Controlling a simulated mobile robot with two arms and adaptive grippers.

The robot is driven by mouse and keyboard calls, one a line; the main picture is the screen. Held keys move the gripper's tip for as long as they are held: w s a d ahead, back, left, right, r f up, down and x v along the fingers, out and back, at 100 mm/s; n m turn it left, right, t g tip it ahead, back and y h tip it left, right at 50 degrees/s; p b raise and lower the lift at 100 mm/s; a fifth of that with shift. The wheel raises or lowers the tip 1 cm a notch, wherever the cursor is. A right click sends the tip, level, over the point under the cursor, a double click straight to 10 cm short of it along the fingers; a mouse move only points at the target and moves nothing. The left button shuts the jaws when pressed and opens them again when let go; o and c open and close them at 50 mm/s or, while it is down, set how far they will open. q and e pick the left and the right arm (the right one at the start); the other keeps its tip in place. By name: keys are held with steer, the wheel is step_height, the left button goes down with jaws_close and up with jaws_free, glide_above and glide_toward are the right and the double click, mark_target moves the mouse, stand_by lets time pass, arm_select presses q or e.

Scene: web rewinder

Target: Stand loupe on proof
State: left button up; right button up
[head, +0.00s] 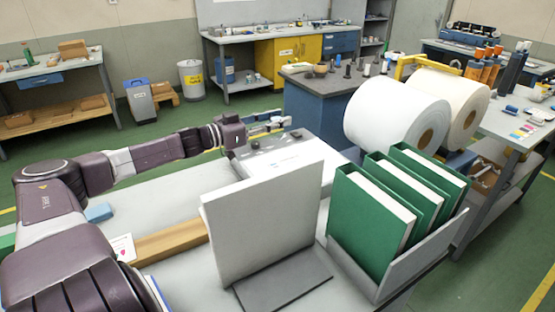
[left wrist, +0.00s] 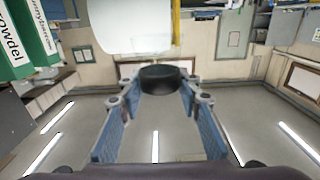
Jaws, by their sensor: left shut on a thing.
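My left gripper (head: 268,122) reaches in from the left over the far part of the table, above a pale box-like unit (head: 262,158). In the left wrist view its blue-padded fingers (left wrist: 160,98) are closed on a short black cylinder, which looks like the loupe (left wrist: 163,79). In the head view the loupe cannot be made out clearly. A small white card with a pink mark (head: 122,247) lies at the left; I cannot tell whether it is the proof. My right gripper is not in view.
A grey upright panel (head: 262,215) stands at the table's near middle. Green binders (head: 365,220) stand in a grey holder to its right. Large white rolls (head: 385,112) are behind. A wooden bar (head: 170,243) and a blue block (head: 99,213) lie at the left.

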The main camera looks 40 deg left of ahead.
arm_select(q)
step_height(320, 180, down, 10)
steer(key=shift+f, duration=0.2)
stand_by(0.3)
steer(key=o, duration=1.1)
steer(key=shift+o, duration=0.2)
steer(key=shift+v, duration=1.05)
steer(key=p+v, duration=0.3)
steer(key=v, duration=0.7)
steer(key=shift+r, duration=0.15)
